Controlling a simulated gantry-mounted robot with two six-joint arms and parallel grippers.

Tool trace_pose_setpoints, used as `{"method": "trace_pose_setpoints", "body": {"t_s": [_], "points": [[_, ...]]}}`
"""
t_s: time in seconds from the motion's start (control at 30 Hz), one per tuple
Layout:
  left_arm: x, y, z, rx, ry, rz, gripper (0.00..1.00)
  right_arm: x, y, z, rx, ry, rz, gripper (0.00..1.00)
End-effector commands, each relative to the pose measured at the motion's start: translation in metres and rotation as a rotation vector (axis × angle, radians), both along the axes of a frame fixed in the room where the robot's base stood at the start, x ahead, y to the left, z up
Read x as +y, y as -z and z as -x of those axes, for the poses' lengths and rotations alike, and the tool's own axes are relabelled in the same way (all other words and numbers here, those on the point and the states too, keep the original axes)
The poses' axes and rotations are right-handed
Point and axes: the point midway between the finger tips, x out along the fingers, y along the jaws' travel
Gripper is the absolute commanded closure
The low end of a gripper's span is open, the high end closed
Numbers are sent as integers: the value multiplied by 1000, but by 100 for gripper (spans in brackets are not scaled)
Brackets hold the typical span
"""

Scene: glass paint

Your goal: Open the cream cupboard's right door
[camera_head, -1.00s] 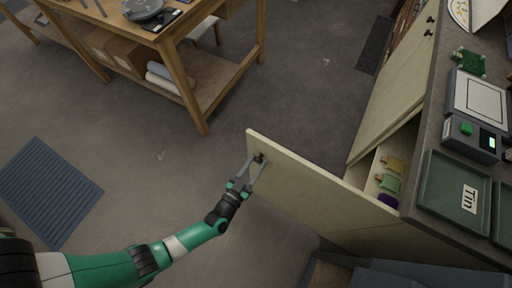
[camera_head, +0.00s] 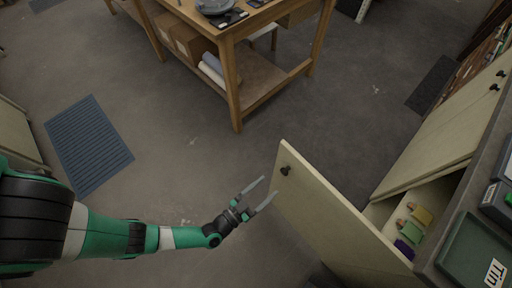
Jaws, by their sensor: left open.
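The cream cupboard (camera_head: 428,146) is at the right under a dark counter. One of its doors (camera_head: 325,215) stands swung wide open, jutting out toward the left into the room. A dark knob (camera_head: 285,170) sits near the door's free upper corner. The neighbouring door farther back is closed, with dark knobs at its top. My left gripper (camera_head: 265,193) is open and empty, just left of the open door's edge and apart from the knob. My right gripper is not in view.
A green tray labelled Tin (camera_head: 465,250) lies on the counter. A wooden workbench (camera_head: 232,85) stands at the back. Floor around a blue mat (camera_head: 88,146) is clear.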

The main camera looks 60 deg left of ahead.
Motion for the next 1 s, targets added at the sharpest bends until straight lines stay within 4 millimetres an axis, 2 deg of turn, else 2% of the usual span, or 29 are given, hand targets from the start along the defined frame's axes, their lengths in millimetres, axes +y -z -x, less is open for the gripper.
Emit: {"method": "trace_pose_setpoints", "body": {"t_s": [0.03, 0.1, 0.3, 0.9, 1.0], "points": [[-4, -2, 13, 5, 9, -3, 29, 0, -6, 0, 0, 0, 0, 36], [-7, -1, 23, 1, 9, 0, 29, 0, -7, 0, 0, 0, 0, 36], [-8, 0, 40, 1, 3, -1, 29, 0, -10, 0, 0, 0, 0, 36], [-8, 0, 42, 1, -1, -2, 29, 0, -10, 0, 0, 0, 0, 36], [-3, -2, 38, -6, -25, 4, 29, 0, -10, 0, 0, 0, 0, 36]]}}
